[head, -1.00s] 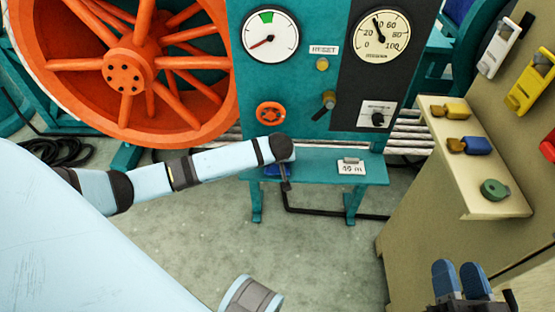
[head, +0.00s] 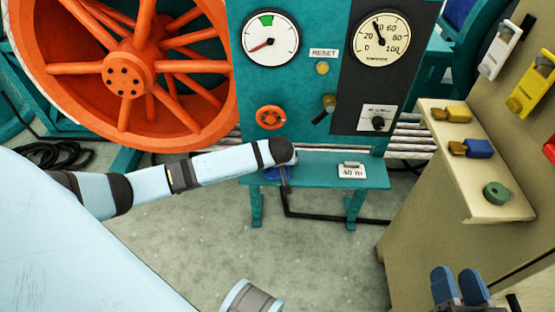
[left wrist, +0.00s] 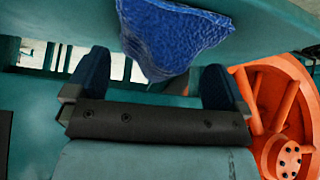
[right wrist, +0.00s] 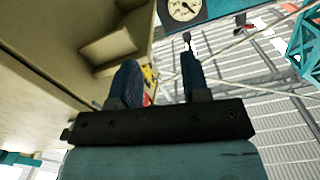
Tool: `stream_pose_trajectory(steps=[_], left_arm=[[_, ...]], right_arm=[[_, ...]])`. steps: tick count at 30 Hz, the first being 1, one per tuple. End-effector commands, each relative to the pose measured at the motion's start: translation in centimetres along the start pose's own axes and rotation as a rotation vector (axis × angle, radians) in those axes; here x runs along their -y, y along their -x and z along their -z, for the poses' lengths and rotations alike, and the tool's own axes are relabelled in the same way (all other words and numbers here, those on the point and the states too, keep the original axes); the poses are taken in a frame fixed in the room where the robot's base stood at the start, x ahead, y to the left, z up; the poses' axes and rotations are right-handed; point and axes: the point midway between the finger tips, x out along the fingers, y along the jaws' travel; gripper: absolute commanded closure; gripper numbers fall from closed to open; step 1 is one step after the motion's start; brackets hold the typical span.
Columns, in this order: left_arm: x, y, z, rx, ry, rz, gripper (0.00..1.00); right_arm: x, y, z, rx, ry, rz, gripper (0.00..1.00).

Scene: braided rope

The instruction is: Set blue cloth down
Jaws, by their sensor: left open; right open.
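The blue cloth (left wrist: 172,38) shows large in the left wrist view, lying on the teal surface just beyond the fingertips. In the head view a small part of the cloth (head: 274,173) shows on the left end of the teal bench (head: 325,166), mostly behind my left arm. My left gripper (left wrist: 155,80) has its two blue fingers spread apart, with the cloth's near corner between them; I cannot tell whether they touch it. My right gripper (head: 459,287) is at the lower right of the head view, fingers apart and empty, as the right wrist view (right wrist: 157,80) shows.
A tag marked 40 m (head: 352,171) sits on the bench's right part. A teal panel (head: 292,88) with gauges and a valve rises behind. A large orange wheel (head: 130,76) stands at left. At right, a cream cabinet shelf (head: 470,190) holds padlocks and a green round item.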

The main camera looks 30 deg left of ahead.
Motion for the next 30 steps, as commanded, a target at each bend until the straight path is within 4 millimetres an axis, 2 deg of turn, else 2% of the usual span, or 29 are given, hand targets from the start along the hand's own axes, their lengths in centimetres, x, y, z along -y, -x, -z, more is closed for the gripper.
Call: stream_pose_trajectory(steps=[1, 9, 15, 19, 22, 23, 25, 26, 27, 29, 30], left_arm=[[-0.1, 1.3, 0.2, 0.0, 0.0, -0.002, 0.0], [-0.1, 7.2, 0.2, 0.001, -0.001, -0.003, 0.0], [-0.1, 10.2, 0.1, 0.001, 0.0, -0.002, 0.0], [-0.2, 11.1, -0.3, 0.004, -0.007, -0.013, 0.0], [-1.8, 12.2, -2.7, 0.018, -0.073, -0.117, 0.0], [-2.6, 12.8, -3.9, 0.023, -0.106, -0.175, 0.0], [-5.1, 15.3, -7.3, 0.019, -0.202, -0.358, 0.0], [-6.1, 16.8, -8.8, 0.006, -0.243, -0.451, 0.0], [-7.5, 19.2, -10.6, -0.026, -0.293, -0.58, 0.0], [-9.0, 23.5, -12.6, -0.108, -0.349, -0.769, 0.0], [-9.6, 26.5, -13.4, -0.183, -0.372, -0.881, 0.0]], right_arm=[[0.2, 0.1, 1.2, -0.027, -0.001, -0.002, 0.57], [0.8, 0.5, 4.9, -0.15, 0.003, -0.013, 0.57], [1.1, 0.8, 6.4, -0.21, 0.008, -0.016, 0.57], [1.1, 0.8, 6.8, -0.23, 0.01, -0.017, 0.57], [1.1, 0.9, 6.8, -0.234, 0.01, -0.017, 0.57], [1.1, 0.9, 6.8, -0.234, 0.01, -0.017, 0.57], [1.1, 0.9, 6.8, -0.234, 0.01, -0.017, 0.57], [1.1, 0.9, 6.8, -0.234, 0.01, -0.017, 0.57], [1.1, 0.9, 6.8, -0.234, 0.01, -0.017, 0.57], [1.1, 0.9, 6.8, -0.234, 0.01, -0.017, 0.57], [1.1, 0.9, 6.8, -0.233, 0.01, -0.017, 0.57]])
